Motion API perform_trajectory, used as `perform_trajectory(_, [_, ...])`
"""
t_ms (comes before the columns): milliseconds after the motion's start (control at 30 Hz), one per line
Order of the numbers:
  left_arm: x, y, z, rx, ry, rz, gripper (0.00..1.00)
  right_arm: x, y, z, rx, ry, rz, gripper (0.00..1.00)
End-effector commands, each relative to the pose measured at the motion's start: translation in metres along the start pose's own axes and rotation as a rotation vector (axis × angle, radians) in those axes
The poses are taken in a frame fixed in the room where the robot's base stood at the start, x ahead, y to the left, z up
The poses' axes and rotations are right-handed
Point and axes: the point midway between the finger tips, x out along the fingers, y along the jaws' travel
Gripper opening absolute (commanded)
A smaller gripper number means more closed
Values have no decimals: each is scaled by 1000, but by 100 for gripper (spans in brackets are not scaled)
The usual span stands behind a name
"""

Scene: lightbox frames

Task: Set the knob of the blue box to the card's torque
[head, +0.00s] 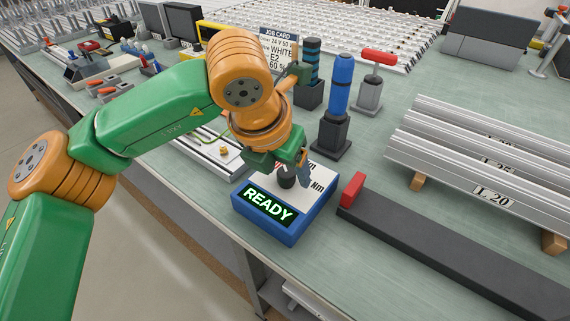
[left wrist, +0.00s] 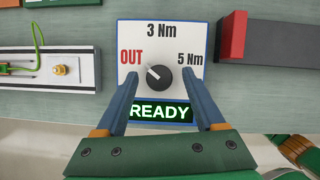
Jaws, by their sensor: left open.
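The blue box (head: 262,232) sits near the table's front edge, its display reading READY; it also shows in the left wrist view (left wrist: 120,112). Its white top is marked OUT, 3 Nm and 5 Nm. The dark round knob (left wrist: 160,79) has a light pointer line aimed up-left at OUT; in the head view the knob (head: 286,180) is partly covered. My left gripper (left wrist: 159,84) is open above the box, one finger on each side of the knob, with gaps visible. The job card (head: 276,37) stands behind my left arm, which hides part of it; I cannot read a torque there.
A dark bar with a red end block (head: 352,189) lies right of the box. A rail with a brass fitting (head: 223,151) lies to its left. A blue cylindrical tool (head: 341,85) stands behind. Stacked aluminium profiles (head: 480,150) fill the right side.

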Motion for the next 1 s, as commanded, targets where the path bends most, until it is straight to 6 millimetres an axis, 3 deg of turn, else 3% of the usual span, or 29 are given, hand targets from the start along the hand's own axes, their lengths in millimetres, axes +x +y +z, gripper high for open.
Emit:
perform_trajectory(200, [1, 0, 0, 0, -1, 0, 68, 0, 1, -3, 0, 6, 1, 50])
perform_trajectory(400, [1, 0, 0, -1, -1, -1, 14, 0, 1, -4, 0, 8, 1, 50])
perform_trajectory(467, [1, 0, 0, -1, -1, -1, 0, 0, 1, -4, 0, 8, 1, 50])
perform_trajectory(767, [0, 1, 0, 24, -2, -12, 0, 0, 1, -4, 0, 9, 1, 50])
perform_trajectory(1000, [0, 2, 1, 146, -3, -63, 0, 1, 1, -4, 0, 9, 2, 50])
